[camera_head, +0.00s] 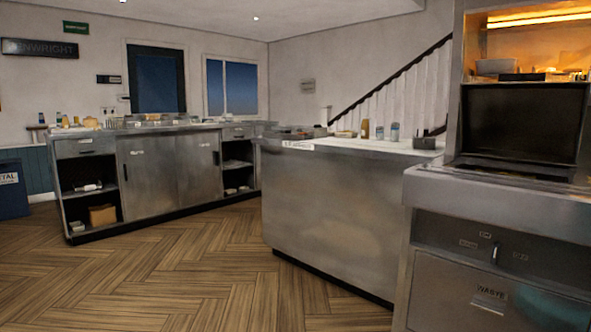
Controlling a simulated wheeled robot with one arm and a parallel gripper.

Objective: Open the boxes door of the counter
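A long stainless steel counter (100,148) stands at the back left. Its middle has two closed metal doors side by side, a left door (150,185) and a right door (198,172). Each door bears a small pale label too blurred to read, so I cannot tell which is the boxes door. A dark upright handle (125,172) sits at the left door's left edge, and another handle (215,158) at the right door's right edge. My gripper is not in view.
A steel island counter (335,215) stands in the middle, with bottles and small items on top. A frying range unit (500,225) with a drawer marked waste fills the right. Open shelves flank the doors. A blue bin (12,190) is at far left. The wooden floor (190,270) in front is clear.

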